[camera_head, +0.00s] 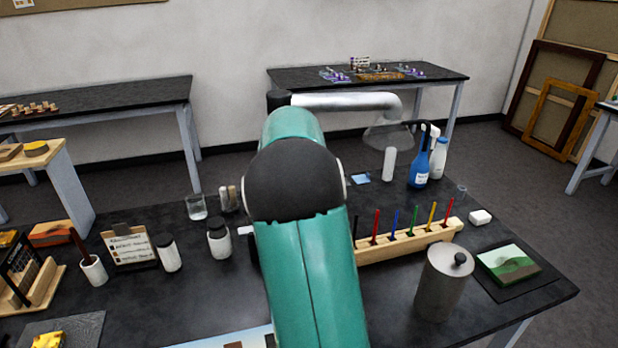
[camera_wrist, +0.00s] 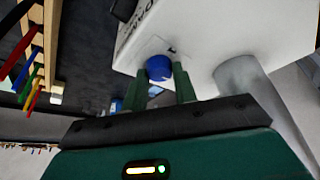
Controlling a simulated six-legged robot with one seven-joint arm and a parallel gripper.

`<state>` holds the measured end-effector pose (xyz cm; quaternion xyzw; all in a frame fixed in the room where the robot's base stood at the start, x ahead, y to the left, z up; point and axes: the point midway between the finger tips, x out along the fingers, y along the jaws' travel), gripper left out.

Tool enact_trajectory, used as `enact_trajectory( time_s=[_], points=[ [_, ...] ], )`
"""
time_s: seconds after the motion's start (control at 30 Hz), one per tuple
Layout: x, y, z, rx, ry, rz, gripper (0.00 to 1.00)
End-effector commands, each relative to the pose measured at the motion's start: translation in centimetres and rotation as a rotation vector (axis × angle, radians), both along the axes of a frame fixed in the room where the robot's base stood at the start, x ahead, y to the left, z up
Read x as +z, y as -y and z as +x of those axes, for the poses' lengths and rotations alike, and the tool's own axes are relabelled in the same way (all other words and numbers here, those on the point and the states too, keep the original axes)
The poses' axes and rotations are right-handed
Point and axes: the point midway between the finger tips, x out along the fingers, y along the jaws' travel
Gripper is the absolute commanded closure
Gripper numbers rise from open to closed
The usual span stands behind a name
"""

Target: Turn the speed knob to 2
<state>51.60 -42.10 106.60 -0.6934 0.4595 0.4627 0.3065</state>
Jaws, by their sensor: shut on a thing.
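The speed knob (camera_wrist: 159,67) is a small blue round knob on the face of a white box (camera_wrist: 215,30) in the wrist view. A small dark mark shows on the face just beside the knob. My gripper (camera_wrist: 162,76) has its two green fingers on either side of the knob, shut on it. The number the knob points to cannot be read. In the head view my green arm covers the knob, the box front and my gripper.
A grey pipe (camera_wrist: 240,75) stands beside the box. In the head view a silver extraction arm (camera_head: 345,101) with a clear hood reaches right. A wooden rack (camera_head: 408,243) of coloured tools, a metal canister (camera_head: 441,285) and a blue spray bottle (camera_head: 420,163) stand on the right.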

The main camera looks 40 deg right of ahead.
Motion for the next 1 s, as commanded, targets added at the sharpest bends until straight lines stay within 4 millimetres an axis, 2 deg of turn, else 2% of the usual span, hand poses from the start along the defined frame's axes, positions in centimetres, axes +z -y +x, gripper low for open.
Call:
enact_trajectory(
  time_s=[0.3, 0.77, 0.8, 0.9, 1.0],
  points=[
    [-0.12, -0.06, 0.03, -0.107, -0.002, 0.002, 0.95],
    [-0.16, -0.08, 0.02, -0.121, -0.002, 0.003, 0.95],
    [-0.16, -0.08, 0.02, -0.12, -0.003, 0.003, 0.66],
    [-0.14, -0.07, 0.04, -0.12, -0.003, 0.003, 0.51],
    [-0.1, -0.05, 0.04, -0.119, -0.001, 0.003, 0.51]
  ],
)
